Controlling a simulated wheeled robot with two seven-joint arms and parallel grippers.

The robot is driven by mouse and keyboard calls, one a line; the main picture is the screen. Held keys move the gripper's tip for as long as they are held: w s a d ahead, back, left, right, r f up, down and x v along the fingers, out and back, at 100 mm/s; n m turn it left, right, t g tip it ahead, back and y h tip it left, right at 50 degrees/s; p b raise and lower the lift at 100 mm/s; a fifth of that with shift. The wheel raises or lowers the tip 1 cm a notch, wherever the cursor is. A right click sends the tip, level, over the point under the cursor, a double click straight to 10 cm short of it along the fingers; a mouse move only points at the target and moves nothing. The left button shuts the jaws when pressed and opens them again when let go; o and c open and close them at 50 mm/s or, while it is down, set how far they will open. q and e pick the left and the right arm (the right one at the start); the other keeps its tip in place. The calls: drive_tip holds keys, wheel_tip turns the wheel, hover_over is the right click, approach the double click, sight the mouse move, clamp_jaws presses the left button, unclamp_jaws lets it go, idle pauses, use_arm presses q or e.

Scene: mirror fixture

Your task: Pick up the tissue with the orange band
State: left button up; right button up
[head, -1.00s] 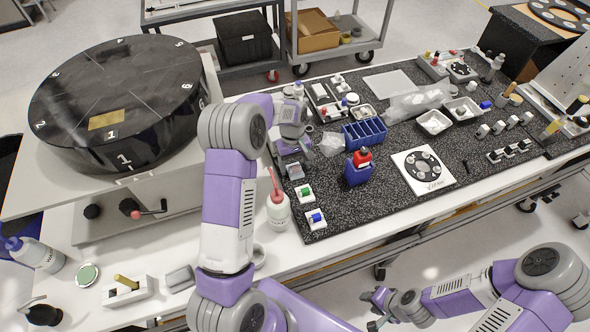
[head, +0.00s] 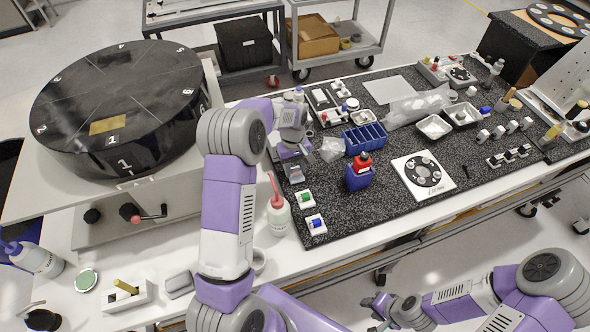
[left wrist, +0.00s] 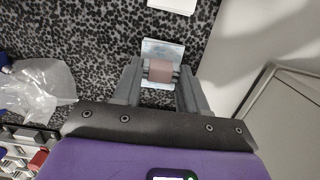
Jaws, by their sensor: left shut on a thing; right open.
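My left gripper (head: 294,160) reaches down at the left part of the black speckled mat. In the left wrist view my left gripper (left wrist: 160,75) is shut on a small packet, the tissue (left wrist: 155,48), which is pale with a dull pinkish-orange band between the fingers. In the head view the tissue (head: 297,174) shows as a small pale grey piece just below the fingers, over the mat. I cannot tell whether it touches the mat. My right gripper (head: 376,305) is open and empty, low in front of the table.
A blue divided bin (head: 364,138) and a blue bottle (head: 358,177) stand to the right.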

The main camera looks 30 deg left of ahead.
sight(295, 170)
use_arm(q)
wheel_tip(295, 170, up, 17)
drive_tip(key=p, duration=0.1)
drive_tip(key=shift+r, duration=0.15)
idle(0.4)
drive_tip(key=o, duration=0.4)
drive_tip(key=c, duration=0.3)
drive_tip(key=shift+p, duration=0.3)
drive_tip(key=shift+c, duration=0.2)
